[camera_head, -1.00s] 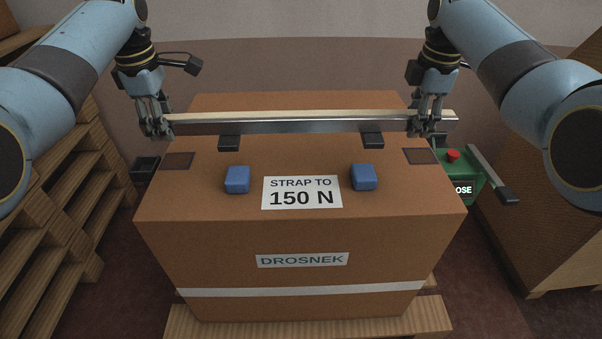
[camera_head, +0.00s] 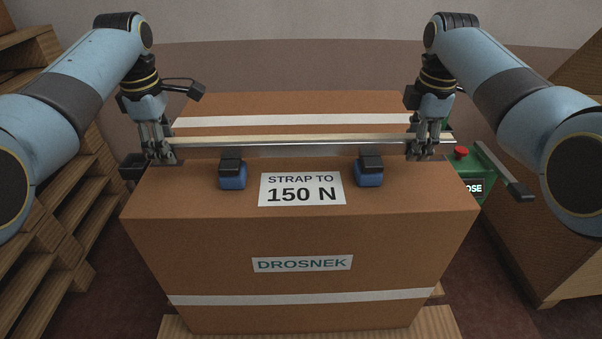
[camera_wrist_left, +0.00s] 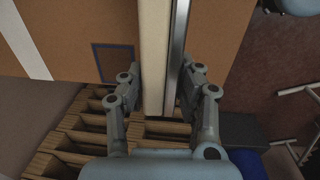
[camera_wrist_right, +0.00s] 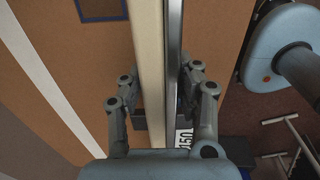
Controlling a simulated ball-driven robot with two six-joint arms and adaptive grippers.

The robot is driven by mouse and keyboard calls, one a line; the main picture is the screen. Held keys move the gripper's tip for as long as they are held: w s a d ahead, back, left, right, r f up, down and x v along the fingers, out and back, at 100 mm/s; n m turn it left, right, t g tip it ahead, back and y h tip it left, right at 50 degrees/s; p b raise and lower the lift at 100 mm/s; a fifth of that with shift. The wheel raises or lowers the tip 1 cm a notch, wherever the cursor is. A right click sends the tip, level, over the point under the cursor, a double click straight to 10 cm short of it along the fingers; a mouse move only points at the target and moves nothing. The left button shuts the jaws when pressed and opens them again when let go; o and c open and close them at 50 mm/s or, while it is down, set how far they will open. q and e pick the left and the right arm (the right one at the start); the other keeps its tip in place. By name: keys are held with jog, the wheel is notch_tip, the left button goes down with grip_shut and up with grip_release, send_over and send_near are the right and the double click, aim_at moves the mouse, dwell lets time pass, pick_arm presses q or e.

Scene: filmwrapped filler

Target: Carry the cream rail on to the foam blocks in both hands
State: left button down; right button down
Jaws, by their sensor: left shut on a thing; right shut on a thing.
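The long cream rail (camera_head: 290,139), with a grey metal front face, lies level across the carton top. My left gripper (camera_head: 163,155) is shut on its left end, and my right gripper (camera_head: 422,151) is shut near its right end. In the left wrist view the fingers stand on either side of the rail (camera_wrist_left: 153,50); the right wrist view shows the same (camera_wrist_right: 151,60). Two black tabs on the rail, left (camera_head: 231,165) and right (camera_head: 370,163), overlap the blue foam blocks, left (camera_head: 233,182) and right (camera_head: 369,180). I cannot tell whether they touch.
The brown carton (camera_head: 200,245) carries a "STRAP TO 150 N" label (camera_head: 301,189) between the blocks and white straps front and back. A green box with a red button (camera_head: 461,153) stands right of it. Wooden stepped stacks (camera_head: 50,200) stand left.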

pick_arm(q)
jog(key=shift+f, duration=0.4)
pick_arm(e)
jog(key=shift+f, duration=0.4)
pick_arm(q)
jog(key=c, duration=0.9)
grip_release()
pick_arm(e)
jog(key=c, duration=0.9)
grip_release()
jog(key=shift+c, duration=0.2)
pick_arm(q)
jog(key=r, duration=0.7)
jog(key=s+r, duration=0.1)
jog(key=r, duration=0.3)
jog(key=shift+r, duration=0.3)
pick_arm(e)
jog(key=shift+r, duration=0.3)
pick_arm(q)
jog(key=shift+r, duration=0.15)
pick_arm(e)
jog(key=r, duration=0.7)
jog(key=s+r, duration=0.1)
jog(key=r, duration=0.3)
jog(key=shift+r, duration=0.2)
